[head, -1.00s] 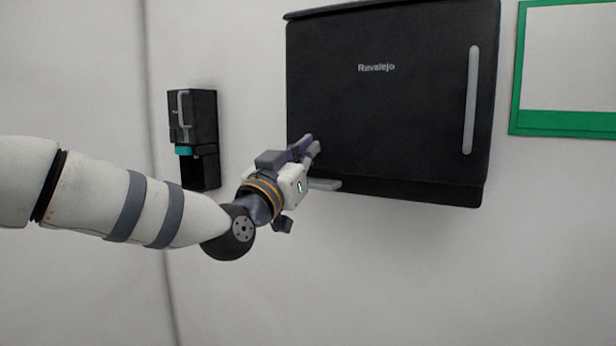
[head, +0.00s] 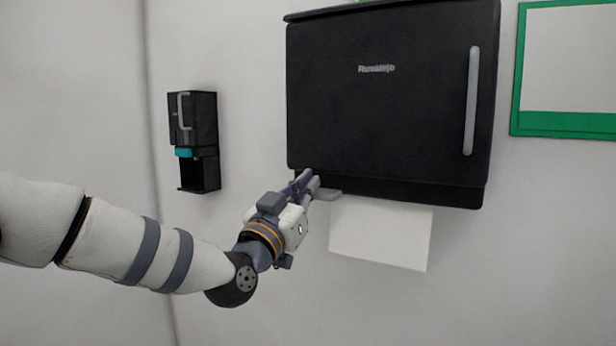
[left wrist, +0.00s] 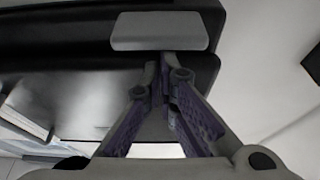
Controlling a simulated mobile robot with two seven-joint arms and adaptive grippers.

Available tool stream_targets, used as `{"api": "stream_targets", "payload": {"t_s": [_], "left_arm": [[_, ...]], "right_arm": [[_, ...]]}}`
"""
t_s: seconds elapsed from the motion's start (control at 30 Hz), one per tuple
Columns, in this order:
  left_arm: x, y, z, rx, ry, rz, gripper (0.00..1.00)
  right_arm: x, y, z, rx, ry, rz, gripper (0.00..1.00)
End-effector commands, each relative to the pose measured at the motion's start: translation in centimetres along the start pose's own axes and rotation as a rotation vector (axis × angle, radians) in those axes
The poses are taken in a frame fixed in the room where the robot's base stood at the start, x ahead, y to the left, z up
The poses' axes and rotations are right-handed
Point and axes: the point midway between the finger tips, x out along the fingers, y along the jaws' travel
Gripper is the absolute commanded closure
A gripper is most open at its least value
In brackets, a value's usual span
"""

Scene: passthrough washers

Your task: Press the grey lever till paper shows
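The black paper dispenser (head: 400,120) hangs on the wall, marked with a small pale name and a light grey vertical strip. Its grey lever (head: 328,192) juts out at the lower left; it also shows in the left wrist view (left wrist: 160,31). A white sheet of paper (head: 380,235) hangs from the dispenser's underside. My left gripper (head: 307,180) is at the dispenser's lower left corner, right beside the lever. In the left wrist view its fingertips (left wrist: 167,62) are together just below the lever in the picture, with nothing seen between them. Whether they touch the lever is unclear. My right gripper is out of view.
A small black dispenser (head: 195,130) with a teal part is on the wall at the left. A green-framed white board (head: 565,124) is at the upper right. The wall below the paper is clear.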

Motion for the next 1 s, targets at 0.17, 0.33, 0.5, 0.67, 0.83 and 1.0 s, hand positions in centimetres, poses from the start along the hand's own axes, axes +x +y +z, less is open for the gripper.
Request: {"api": "stream_targets", "payload": {"t_s": [0.17,0.33,0.5,0.67,0.83,1.0], "left_arm": [[-0.1,0.0,0.4,-0.001,-0.01,0.001,1.0],[0.3,0.1,-2.0,0.004,0.0,0.002,1.0],[-0.6,0.1,-4.9,0.005,0.002,0.001,1.0],[-4.7,0.0,-4.4,0.001,-0.002,-0.001,1.0],[-7.8,0.1,-4.2,0.001,-0.002,-0.001,1.0],[-9.2,0.0,-4.1,0.001,-0.001,-0.002,1.0]], "right_arm": [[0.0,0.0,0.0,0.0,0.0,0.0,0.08],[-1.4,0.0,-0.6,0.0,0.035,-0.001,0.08],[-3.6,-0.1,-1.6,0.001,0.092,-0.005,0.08],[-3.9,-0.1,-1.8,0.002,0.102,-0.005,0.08],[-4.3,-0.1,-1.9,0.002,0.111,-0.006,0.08],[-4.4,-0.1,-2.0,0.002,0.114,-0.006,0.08]]}}
